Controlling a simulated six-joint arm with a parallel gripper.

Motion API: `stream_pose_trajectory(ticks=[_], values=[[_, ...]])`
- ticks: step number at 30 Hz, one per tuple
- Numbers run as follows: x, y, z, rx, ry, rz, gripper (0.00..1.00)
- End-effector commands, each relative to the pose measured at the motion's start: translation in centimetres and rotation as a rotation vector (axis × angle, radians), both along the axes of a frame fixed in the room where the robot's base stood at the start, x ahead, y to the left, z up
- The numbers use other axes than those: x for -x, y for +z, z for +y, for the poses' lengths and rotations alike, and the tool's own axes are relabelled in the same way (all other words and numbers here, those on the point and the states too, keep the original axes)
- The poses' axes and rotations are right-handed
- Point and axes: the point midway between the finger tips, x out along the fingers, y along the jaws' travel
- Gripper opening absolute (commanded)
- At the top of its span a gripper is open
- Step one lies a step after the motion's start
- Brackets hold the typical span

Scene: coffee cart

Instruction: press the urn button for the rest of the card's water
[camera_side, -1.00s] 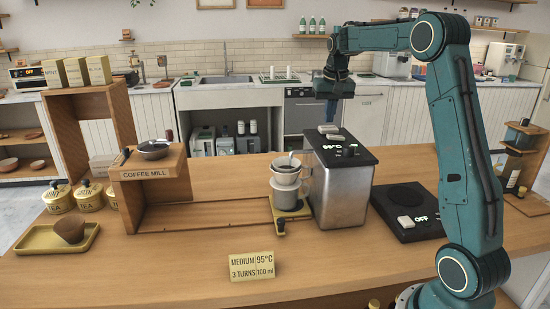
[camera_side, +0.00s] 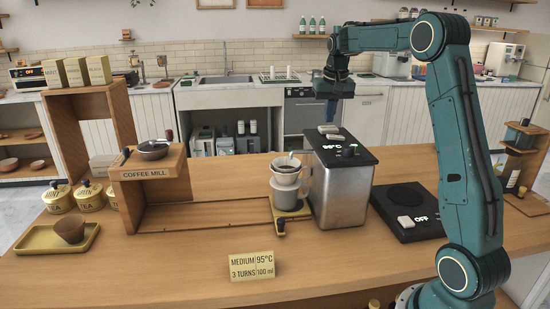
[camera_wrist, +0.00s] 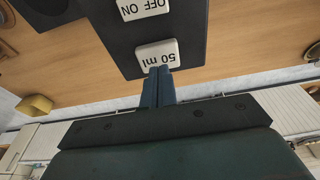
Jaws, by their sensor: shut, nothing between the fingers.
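The urn (camera_side: 340,195) is a metal box with a black top. A small pale button (camera_side: 327,129) sits toward the back of its top, beside a lit temperature display. In the wrist view the white button is marked 50 ml (camera_wrist: 157,54). My gripper (camera_side: 331,112) is above that button in the side view. Its shut fingers (camera_wrist: 158,70) show at the button's near edge in the wrist view; I cannot tell whether they touch it. The card (camera_side: 252,265) reads MEDIUM, 95°C, 3 TURNS, 100 ml. A white dripper (camera_side: 286,172) stands on a cup (camera_side: 286,196) left of the urn.
An OFF/ON switch (camera_wrist: 143,8) lies near the 50 ml button. A black scale-like plate (camera_side: 407,208) marked OFF is right of the urn. The coffee mill stand (camera_side: 150,175) is at left. The front counter is mostly clear.

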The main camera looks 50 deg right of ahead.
Motion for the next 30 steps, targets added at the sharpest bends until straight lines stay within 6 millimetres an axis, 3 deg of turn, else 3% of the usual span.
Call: stream_pose_trajectory(ticks=[17,30], values=[[0.0,0.2,0.0,0.001,0.0,-0.001,0.0],[-0.1,3.1,0.0,0.002,-0.001,-0.002,0.0]])
